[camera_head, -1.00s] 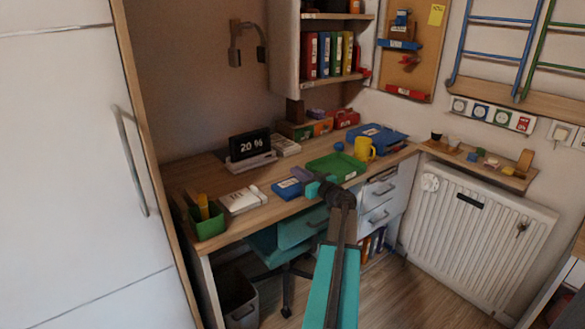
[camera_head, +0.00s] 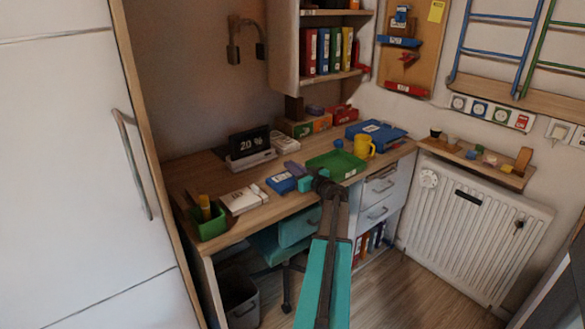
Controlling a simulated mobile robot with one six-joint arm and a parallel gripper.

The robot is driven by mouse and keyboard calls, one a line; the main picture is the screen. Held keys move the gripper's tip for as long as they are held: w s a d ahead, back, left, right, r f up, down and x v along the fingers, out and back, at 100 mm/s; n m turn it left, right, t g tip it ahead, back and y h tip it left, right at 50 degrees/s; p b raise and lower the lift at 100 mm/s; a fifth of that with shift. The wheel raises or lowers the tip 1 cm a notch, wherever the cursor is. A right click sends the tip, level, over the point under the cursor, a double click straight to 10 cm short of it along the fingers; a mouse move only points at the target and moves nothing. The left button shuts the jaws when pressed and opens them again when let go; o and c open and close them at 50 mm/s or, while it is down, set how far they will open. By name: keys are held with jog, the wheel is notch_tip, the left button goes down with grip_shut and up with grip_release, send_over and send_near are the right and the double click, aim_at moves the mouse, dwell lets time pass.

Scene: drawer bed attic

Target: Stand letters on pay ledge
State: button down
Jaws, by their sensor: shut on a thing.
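My gripper (camera_head: 305,184) is low over the desk's front edge, left of the green tray. A blue flat piece with a white label (camera_head: 281,183) is at its tip, and it appears to be shut on this piece. A small purple piece (camera_head: 293,168) is beside it; whether this is part of the gripper is unclear. No thing can be told for sure as the letters. The cork board (camera_head: 411,50) on the back wall carries a blue ledge (camera_head: 399,42) and a red ledge (camera_head: 405,90) with a small white label, too small to read.
The desk holds a white book (camera_head: 243,200), a green pot (camera_head: 208,226), a display (camera_head: 249,145), a green tray (camera_head: 336,166), a yellow mug (camera_head: 364,145) and a blue folder (camera_head: 377,134). A wall shelf (camera_head: 478,161) with small items sits above the radiator (camera_head: 470,206).

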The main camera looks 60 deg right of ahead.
jog(key=shift+f, duration=0.15)
jog(key=c, duration=1.8)
grip_release()
jog(key=shift+c, duration=0.2)
jog(key=shift+r+p, duration=0.2)
jog(key=shift+p, duration=1.1)
jog(key=b+v, duration=0.1)
jog(key=v, duration=0.6)
jog(key=b+v, duration=0.1)
jog(key=v, duration=0.6)
jog(key=shift+d+f, duration=0.2)
jog(key=shift+f, duration=0.05)
jog(key=shift+o, duration=0.4)
